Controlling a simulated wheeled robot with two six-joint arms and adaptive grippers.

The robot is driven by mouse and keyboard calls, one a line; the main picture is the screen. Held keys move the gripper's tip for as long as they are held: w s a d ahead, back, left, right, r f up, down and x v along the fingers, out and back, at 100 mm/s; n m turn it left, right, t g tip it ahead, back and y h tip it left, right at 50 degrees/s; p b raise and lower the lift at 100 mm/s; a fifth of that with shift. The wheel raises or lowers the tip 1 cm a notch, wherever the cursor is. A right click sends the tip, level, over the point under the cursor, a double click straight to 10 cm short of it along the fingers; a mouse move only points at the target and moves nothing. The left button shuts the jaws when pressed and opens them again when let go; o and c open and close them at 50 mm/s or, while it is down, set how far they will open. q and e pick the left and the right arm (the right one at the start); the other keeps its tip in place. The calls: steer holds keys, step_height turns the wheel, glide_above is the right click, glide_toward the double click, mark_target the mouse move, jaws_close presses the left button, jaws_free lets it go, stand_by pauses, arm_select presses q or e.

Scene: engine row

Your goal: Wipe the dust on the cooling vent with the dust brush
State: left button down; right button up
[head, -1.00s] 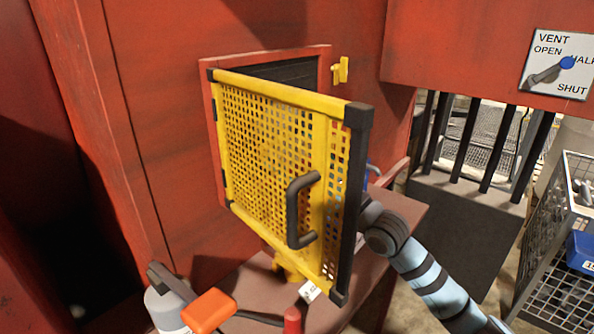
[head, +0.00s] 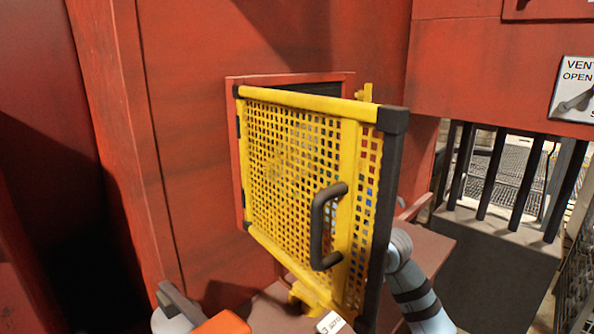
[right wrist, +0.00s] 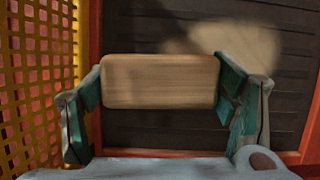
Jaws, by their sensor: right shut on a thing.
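The cooling vent (right wrist: 170,135) is a dark slatted panel in a red frame; only its top edge (head: 315,90) shows in the head view, behind the open yellow mesh guard. A pale tan dust patch (right wrist: 240,42) lies on its upper right in the right wrist view. My right gripper (right wrist: 160,90) is shut on the dust brush (right wrist: 160,80), of which I see a wooden block between the green-padded fingers. The brush is in front of the vent, below and left of the patch; its bristles are hidden, so contact cannot be told.
The yellow mesh guard (head: 290,180) with a black handle (head: 322,228) stands open, left of my gripper in the wrist view. A brown ledge (head: 270,312) is below, with an orange object (head: 222,323) on the left. A vent sign (head: 574,90) hangs at right.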

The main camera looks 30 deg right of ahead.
steer(key=shift+w+a, duration=0.3)
steer(key=shift+w, duration=0.6)
